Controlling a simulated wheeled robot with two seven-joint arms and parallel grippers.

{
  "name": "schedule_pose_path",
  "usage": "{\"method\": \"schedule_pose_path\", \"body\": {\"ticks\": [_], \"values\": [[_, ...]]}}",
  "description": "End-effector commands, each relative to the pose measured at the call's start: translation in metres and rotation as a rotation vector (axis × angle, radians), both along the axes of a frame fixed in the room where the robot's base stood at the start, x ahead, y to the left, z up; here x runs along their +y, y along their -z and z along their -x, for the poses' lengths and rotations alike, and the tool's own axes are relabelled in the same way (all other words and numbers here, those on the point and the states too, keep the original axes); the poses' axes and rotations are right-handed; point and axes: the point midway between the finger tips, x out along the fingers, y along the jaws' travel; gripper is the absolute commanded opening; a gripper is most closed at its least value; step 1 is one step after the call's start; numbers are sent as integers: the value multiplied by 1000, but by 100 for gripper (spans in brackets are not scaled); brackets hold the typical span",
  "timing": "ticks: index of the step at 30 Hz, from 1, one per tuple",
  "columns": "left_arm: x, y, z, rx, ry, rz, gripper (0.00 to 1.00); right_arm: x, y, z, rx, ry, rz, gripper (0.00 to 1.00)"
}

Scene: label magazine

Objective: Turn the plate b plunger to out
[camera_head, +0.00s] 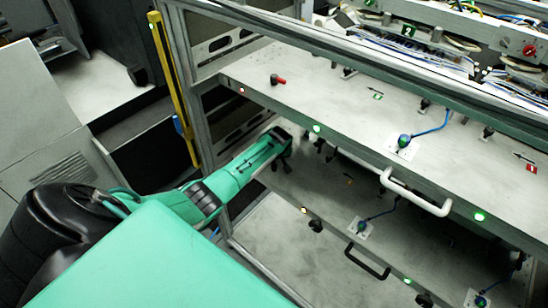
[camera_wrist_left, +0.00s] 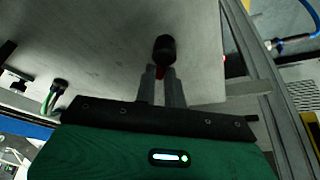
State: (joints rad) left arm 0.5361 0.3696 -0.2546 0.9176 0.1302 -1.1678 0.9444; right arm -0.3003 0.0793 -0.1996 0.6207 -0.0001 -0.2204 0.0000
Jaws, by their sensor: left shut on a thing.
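In the left wrist view a plunger with a black round body (camera_wrist_left: 164,47) stands on a pale metal plate (camera_wrist_left: 110,40). In the head view my left gripper (camera_head: 283,143) reaches in at the left end of the plate (camera_head: 330,185) below the top one. The plunger it holds is hidden there. A similar plunger with a red handle (camera_head: 278,79) stands on the top plate (camera_head: 300,95). My right gripper is not in view.
A white handle (camera_head: 415,195) is on the top plate's front edge and a black handle (camera_head: 366,262) on the lower plate's edge. A frame post (camera_head: 190,80) and a yellow post (camera_head: 173,90) stand left of the plates. Blue cables (camera_head: 430,130) rise from fittings.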

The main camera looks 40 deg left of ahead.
Motion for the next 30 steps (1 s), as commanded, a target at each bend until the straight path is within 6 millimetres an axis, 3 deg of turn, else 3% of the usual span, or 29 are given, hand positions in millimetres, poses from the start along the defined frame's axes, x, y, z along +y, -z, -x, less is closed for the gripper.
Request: {"method": "schedule_pose_path", "body": {"ticks": [23,24,26,30], "values": [[2,-1,1,-2,-98,-1,0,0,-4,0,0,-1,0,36],[2,-1,1,-2,-97,-1,19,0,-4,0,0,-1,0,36],[2,-1,1,-2,-97,-1,30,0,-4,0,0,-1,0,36],[2,-1,1,-1,-96,0,33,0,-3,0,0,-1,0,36]]}}
